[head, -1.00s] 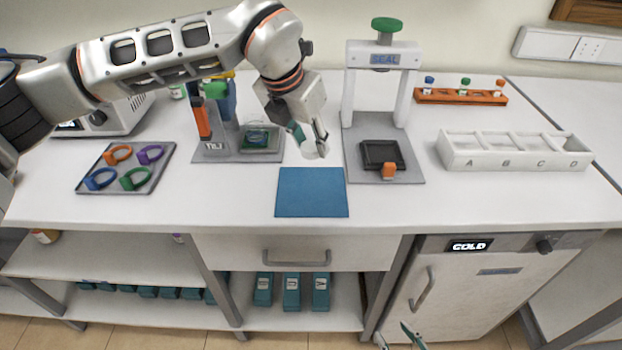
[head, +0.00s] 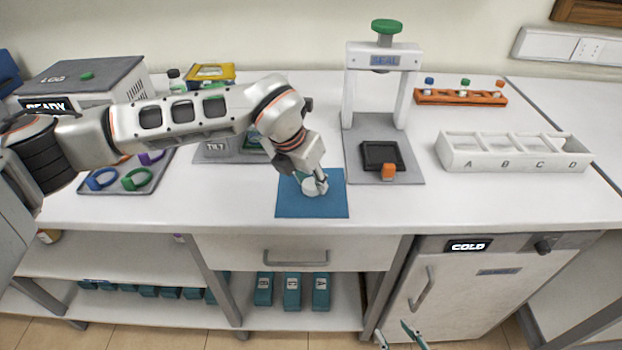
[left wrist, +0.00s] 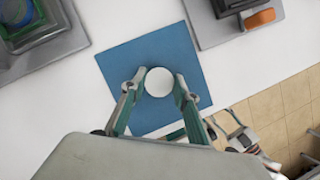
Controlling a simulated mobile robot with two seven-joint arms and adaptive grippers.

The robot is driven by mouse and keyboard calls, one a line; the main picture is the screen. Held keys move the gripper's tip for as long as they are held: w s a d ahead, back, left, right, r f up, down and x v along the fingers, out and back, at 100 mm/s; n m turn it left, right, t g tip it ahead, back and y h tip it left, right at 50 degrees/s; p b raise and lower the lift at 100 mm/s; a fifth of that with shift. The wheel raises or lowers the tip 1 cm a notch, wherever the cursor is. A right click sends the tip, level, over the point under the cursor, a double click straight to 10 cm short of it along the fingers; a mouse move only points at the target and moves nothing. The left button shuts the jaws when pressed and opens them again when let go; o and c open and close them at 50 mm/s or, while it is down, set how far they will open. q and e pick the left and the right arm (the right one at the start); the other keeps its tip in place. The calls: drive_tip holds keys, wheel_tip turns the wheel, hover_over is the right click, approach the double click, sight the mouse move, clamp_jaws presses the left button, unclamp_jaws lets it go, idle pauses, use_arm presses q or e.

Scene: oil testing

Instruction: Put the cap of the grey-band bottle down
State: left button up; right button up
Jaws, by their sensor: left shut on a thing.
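My left gripper (head: 316,186) is shut on a round white cap (head: 308,187). It holds the cap over the blue mat (head: 335,207), at or just above its surface; I cannot tell whether they touch. In the left wrist view the cap (left wrist: 158,82) sits between the two fingertips, with the blue mat (left wrist: 118,65) behind it. My right gripper (head: 399,337) is low in front of the bench, with its fingers apart and nothing between them. I cannot make out a grey-band bottle for certain; a small dark-topped bottle (head: 175,80) stands at the back left.
The seal press (head: 408,160) stands just right of the mat. The tilt stand (head: 215,150) is behind my left arm. A white A–D tray (head: 510,158) and an orange rack (head: 460,97) are at the right. A tray of coloured rings (head: 120,180) lies left.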

use_arm(q)
drive_tip(key=shift+f, duration=0.1)
drive_tip(key=shift+f, duration=0.1)
drive_tip(key=o, duration=0.7)
drive_tip(key=shift+r, duration=0.35)
drive_tip(key=b+v, duration=0.1)
drive_tip(key=v, duration=1)
drive_tip(key=shift+s+a+r, duration=0.1)
drive_tip(key=shift+s+r, duration=0.05)
drive_tip(key=shift+r, duration=0.2)
